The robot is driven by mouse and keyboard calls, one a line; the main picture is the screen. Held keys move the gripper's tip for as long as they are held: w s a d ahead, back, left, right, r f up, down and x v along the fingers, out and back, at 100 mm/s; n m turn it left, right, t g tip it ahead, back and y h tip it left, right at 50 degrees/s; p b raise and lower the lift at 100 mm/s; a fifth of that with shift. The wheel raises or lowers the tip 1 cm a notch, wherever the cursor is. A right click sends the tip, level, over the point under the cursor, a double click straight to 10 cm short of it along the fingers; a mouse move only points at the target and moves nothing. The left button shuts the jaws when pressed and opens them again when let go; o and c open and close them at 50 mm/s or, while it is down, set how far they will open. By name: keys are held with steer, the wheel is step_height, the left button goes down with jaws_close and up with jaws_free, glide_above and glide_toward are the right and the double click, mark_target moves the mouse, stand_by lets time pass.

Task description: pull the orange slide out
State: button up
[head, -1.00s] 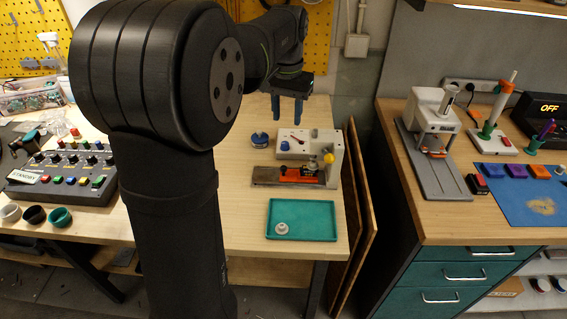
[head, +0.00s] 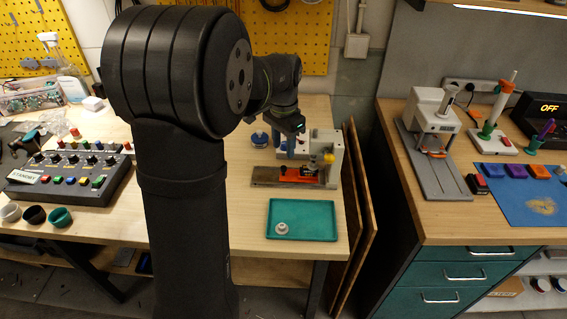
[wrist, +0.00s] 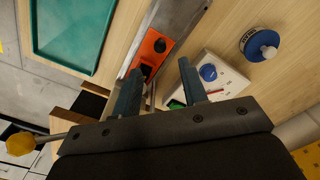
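The orange slide (head: 316,180) sits in a grey metal rail (head: 264,176) at the front of a white fixture (head: 334,152) on the wooden bench. In the wrist view the slide (wrist: 153,47) carries a black round knob (wrist: 160,46). My gripper (head: 291,148) is above the fixture, pointing down. In the wrist view my gripper (wrist: 160,68) is open and empty, its two fingers well apart. The slide's knob lies beyond the fingertips, roughly between them in the picture. I see no contact. The slide's inner end is partly hidden by the left finger.
A yellow ball-ended lever (head: 329,158) stands at the fixture's right. A blue knob (wrist: 208,73) is on the white fixture panel. A blue-and-white spool (wrist: 262,45) stands beside it. A teal tray (head: 302,237) lies in front. Bare bench lies left of the rail.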

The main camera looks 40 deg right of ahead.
mark_target(283, 167)
step_height(283, 167, down, 7)
steer(key=shift+f, duration=0.15)
jaws_close()
